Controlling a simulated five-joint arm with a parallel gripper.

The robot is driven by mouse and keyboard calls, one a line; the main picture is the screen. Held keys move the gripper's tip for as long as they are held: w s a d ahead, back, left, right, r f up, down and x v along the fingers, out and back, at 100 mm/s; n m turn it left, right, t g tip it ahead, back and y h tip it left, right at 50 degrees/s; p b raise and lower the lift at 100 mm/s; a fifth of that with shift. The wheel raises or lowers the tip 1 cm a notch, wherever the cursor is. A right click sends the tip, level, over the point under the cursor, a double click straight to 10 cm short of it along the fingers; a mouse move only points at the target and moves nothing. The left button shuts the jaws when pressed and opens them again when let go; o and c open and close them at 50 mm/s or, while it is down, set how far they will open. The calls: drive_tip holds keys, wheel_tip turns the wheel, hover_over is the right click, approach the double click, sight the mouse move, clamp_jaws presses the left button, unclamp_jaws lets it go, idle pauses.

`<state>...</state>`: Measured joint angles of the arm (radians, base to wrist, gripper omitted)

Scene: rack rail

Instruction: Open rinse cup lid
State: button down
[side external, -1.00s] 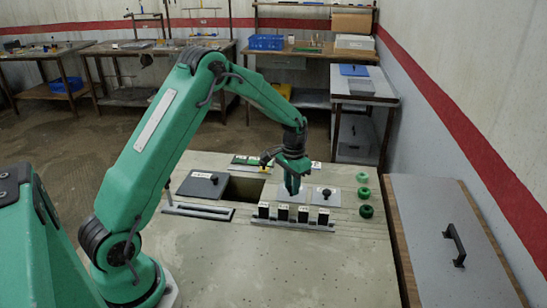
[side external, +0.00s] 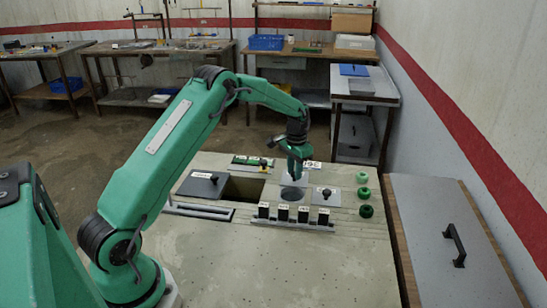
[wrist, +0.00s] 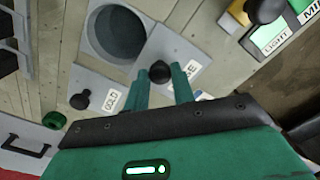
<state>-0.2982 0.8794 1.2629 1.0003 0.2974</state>
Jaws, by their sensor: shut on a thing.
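My gripper (side external: 294,175) is low over the bench, and its two fingers (wrist: 161,82) are shut on the black knob (wrist: 160,71) of a grey lid (wrist: 170,46). The lid carries a white label, partly hidden by a finger. The lid is off to one side of the rinse cup (wrist: 88,42), whose round opening shows dark in both views. In the side view the opening (side external: 292,193) lies just below my gripper, and the lid is mostly hidden there. How high the lid is I cannot tell.
A neighbouring lid labelled GOLD (wrist: 97,88) lies shut beside the cup. Black blocks (side external: 284,213) stand on a rail in front. Green round items (side external: 364,194) line the right. A dark lid (side external: 203,184) and rectangular opening lie left. The bench front is clear.

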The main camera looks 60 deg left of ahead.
drive_tip(key=shift+w+a, duration=0.2)
drive_tip(key=shift+w, duration=0.1)
drive_tip(key=c, duration=1.2)
unclamp_jaws()
drive_tip(key=shift+o, duration=0.2)
drive_tip(key=shift+r, duration=0.1)
wheel_tip(320, 180, up, 7)
drive_tip(key=shift+r, duration=0.3)
drive_tip(key=shift+r, duration=0.15)
